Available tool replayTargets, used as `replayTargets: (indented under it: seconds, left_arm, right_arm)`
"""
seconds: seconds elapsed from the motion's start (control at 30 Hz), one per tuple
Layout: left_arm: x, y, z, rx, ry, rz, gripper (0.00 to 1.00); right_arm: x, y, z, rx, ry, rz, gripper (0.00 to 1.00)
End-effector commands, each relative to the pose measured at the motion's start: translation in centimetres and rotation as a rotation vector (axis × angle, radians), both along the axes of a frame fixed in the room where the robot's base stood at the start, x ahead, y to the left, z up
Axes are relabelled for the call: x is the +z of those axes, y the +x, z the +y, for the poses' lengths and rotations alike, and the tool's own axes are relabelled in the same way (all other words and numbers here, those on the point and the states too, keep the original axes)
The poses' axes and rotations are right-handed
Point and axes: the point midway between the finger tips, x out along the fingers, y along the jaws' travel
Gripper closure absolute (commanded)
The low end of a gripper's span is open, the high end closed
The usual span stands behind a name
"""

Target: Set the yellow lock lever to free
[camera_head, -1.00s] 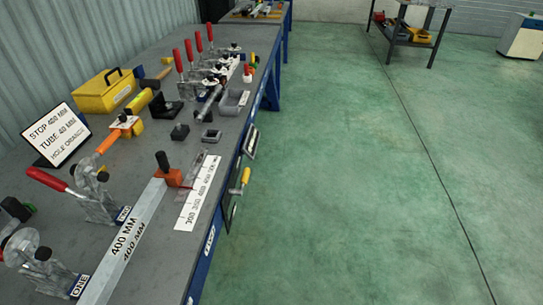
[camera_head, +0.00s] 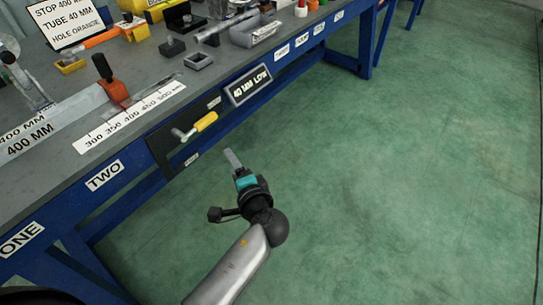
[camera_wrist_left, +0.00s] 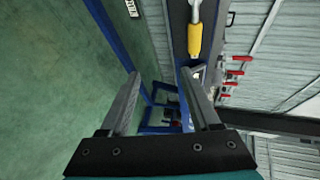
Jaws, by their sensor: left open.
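The yellow lock lever (camera_head: 204,123) sits on a dark plate on the blue bench's front face. Its grip points up and right from a metal pivot. It also shows in the left wrist view (camera_wrist_left: 195,40), beyond the fingers and toward the right one. My right gripper is not in view.
A "40 MM LOW" sign (camera_head: 249,85) is on the bench front right of the lever. A scale strip (camera_head: 130,118) and orange stop (camera_head: 116,94) are on the bench top (camera_head: 58,78). The green floor (camera_head: 400,170) in front is clear.

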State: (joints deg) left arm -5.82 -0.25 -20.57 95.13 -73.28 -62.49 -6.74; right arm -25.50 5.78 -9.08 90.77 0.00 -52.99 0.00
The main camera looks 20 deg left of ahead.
Motion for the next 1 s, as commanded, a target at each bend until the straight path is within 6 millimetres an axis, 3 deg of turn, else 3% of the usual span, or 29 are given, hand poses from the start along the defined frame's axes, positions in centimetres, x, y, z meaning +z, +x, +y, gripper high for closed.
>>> replayTargets:
  seconds: [0.1, 0.27, 0.47, 1.0]
  left_arm:
    - [3.0, 0.2, 0.6, 0.050, 0.058, -0.089, 0.37]
    - [4.7, 0.4, 1.2, 0.077, 0.086, -0.129, 0.37]
    - [4.3, 2.4, 3.2, 0.077, 0.088, -0.131, 0.37]
    - [2.9, 8.7, 9.5, 0.075, 0.088, -0.128, 0.37]
  right_arm:
    - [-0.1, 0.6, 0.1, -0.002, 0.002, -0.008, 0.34]
    - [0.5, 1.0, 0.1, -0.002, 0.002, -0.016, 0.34]
    - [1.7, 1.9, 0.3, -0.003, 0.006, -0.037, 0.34]
    - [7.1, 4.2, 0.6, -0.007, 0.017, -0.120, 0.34]
